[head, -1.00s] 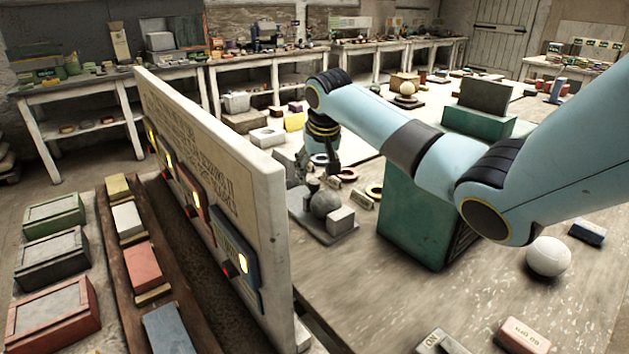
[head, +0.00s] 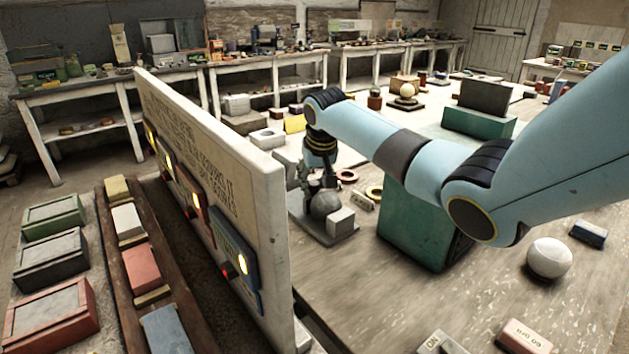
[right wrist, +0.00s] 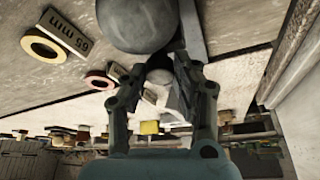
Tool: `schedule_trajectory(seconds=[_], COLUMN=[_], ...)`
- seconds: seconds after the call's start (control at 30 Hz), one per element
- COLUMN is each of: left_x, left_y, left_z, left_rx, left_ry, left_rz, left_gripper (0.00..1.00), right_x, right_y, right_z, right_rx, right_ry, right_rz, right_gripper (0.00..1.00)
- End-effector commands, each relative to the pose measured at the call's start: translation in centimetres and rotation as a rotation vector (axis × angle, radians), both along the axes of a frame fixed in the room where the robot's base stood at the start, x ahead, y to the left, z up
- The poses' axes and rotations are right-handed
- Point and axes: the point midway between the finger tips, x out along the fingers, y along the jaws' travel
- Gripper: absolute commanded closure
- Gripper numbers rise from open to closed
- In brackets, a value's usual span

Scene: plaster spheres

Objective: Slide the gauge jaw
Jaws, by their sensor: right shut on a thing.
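The gauge is a dark grey base plate (head: 322,236) on the table beside the white upright board. A grey sphere (head: 325,203) sits on it, with a pale block (head: 341,220) at its near right. My right gripper (head: 318,183) is down at the far side of the sphere. In the right wrist view my right gripper (right wrist: 160,72) is shut on a small grey part between its fingers, which I take as the gauge jaw. The sphere (right wrist: 138,22) is just beyond the fingertips. The fingers hide much of the jaw. My left gripper is not in view.
The white board (head: 215,165) with lit panels stands close to the left of the gauge. A green box (head: 410,225) stands to its right, under my arm. A yellow ring (right wrist: 43,47) and a "65 mm" label block (right wrist: 65,33) lie near. A white sphere (head: 549,259) stands front right.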

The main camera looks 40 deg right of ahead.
Motion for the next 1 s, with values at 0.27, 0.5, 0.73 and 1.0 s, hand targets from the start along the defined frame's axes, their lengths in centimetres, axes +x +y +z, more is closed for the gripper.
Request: schedule_trajectory(seconds=[0.27, 0.5, 0.73, 1.0], left_x=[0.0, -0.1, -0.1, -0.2], left_y=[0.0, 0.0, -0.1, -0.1], left_z=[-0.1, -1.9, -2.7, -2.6], left_rx=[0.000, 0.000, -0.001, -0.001], left_ry=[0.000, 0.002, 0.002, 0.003], left_rz=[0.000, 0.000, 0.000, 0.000], left_gripper=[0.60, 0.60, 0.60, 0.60], right_x=[0.1, 3.7, 5.5, 5.6], right_y=[0.0, -0.4, -0.6, -0.7], right_z=[0.0, -0.2, 0.0, 0.2], right_rx=[0.000, 0.002, -0.001, -0.002], right_ry=[0.000, -0.003, -0.002, -0.006], right_rz=[-0.001, -0.003, -0.001, 0.000], right_gripper=[1.00, 1.00, 1.00, 0.69])
